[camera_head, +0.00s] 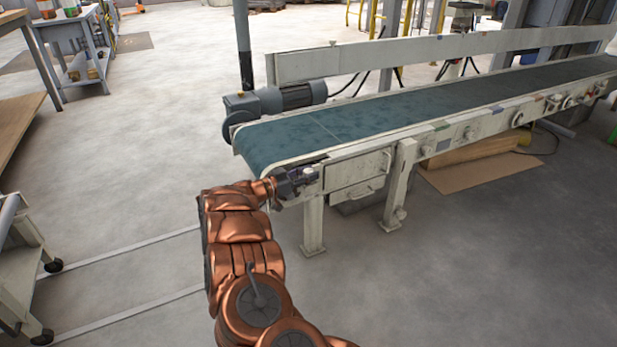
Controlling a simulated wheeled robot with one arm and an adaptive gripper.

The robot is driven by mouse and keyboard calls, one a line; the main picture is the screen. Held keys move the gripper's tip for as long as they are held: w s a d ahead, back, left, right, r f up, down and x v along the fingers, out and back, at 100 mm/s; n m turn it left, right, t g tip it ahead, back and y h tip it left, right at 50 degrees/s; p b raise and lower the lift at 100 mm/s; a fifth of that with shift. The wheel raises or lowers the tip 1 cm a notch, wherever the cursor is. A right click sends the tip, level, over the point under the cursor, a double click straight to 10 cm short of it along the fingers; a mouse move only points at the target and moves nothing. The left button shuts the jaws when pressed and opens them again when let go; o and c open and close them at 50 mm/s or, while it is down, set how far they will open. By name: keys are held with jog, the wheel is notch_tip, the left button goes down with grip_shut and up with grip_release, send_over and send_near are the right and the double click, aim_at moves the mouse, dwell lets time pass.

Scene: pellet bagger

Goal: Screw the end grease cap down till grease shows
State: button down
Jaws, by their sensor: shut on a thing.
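My copper-coloured arm reaches up to the near end of the conveyor. My dark gripper (303,180) is at the conveyor's end corner, just below the belt edge. It is shut on a small part there, at the place of the end grease cap. The fingers hide most of that part, and it is too small to make out its thread or any grease. A small pale fitting (311,172) shows right at the fingertips.
The conveyor's green belt (400,112) runs to the upper right, with a grey motor (285,98) at its near end. Drawer-like panels (357,172) and a leg (398,185) stand right of my gripper. A wheeled cart (22,270) is at left. Floor between is clear.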

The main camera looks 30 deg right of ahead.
dwell(0.6)
jog(key=c, duration=0.8)
grip_release()
jog(key=shift+g, duration=0.3)
jog(key=shift+o, duration=0.2)
jog(key=a, duration=1.2)
jog(key=shift+w, duration=0.25)
